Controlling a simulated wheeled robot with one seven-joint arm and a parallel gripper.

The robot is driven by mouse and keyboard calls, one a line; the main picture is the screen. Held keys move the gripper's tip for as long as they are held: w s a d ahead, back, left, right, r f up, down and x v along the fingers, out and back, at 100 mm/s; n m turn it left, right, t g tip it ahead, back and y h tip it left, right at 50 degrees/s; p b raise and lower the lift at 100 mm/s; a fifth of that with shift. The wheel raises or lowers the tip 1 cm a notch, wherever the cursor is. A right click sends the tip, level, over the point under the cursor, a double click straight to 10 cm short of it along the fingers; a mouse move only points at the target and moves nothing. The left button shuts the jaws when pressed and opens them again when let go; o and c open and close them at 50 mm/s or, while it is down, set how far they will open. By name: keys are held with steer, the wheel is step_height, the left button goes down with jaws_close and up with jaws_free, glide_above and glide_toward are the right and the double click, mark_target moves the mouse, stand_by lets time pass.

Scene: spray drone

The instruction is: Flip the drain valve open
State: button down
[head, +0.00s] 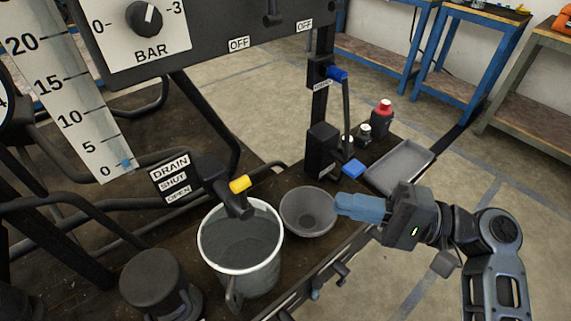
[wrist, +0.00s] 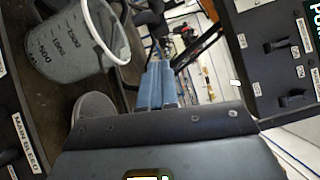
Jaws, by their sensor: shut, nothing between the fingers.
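The drain valve (head: 208,168) is a dark fitting with a yellow-tipped lever (head: 240,184), left of centre in the head view. Its lever points to the right, over the bucket. A label (head: 173,178) beside it reads DRAIN, SHUT, OPEN; I cannot tell for certain which mark the lever matches. A grey bucket (head: 262,278) with a pale rim stands below the valve; it also shows in the wrist view (wrist: 75,45). My gripper (head: 340,205) is shut and empty, to the right of the valve and apart from it. Its blue fingers show together in the wrist view (wrist: 155,84).
A grey bowl (head: 308,212) sits between the bucket and my gripper. A black post (head: 322,150) with a blue-handled valve (head: 337,73) rises behind it. A grey tray (head: 400,166) and a red-capped bottle (head: 382,116) stand behind my gripper. A gauge panel hangs above the drain valve.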

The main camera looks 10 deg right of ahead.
steer(key=r+n+g, duration=0.1)
steer(key=d+r+n+g+y, duration=0.1)
steer(key=r, duration=0.1)
steer(key=w+d+r+g+y, duration=0.1)
steer(key=r, duration=0.1)
steer(key=shift+w+n, duration=0.1)
steer(key=shift+n, duration=0.3)
steer(key=shift+a, duration=0.1)
steer(key=s+p+x, duration=0.1)
steer(key=s+x, duration=0.1)
steer(key=x, duration=1)
steer(key=shift+s+a+r, duration=0.25)
steer(key=shift+s+a, duration=0.1)
steer(key=shift+a, duration=0.2)
steer(key=shift+r+p, duration=0.1)
steer(key=shift+p, duration=0.3)
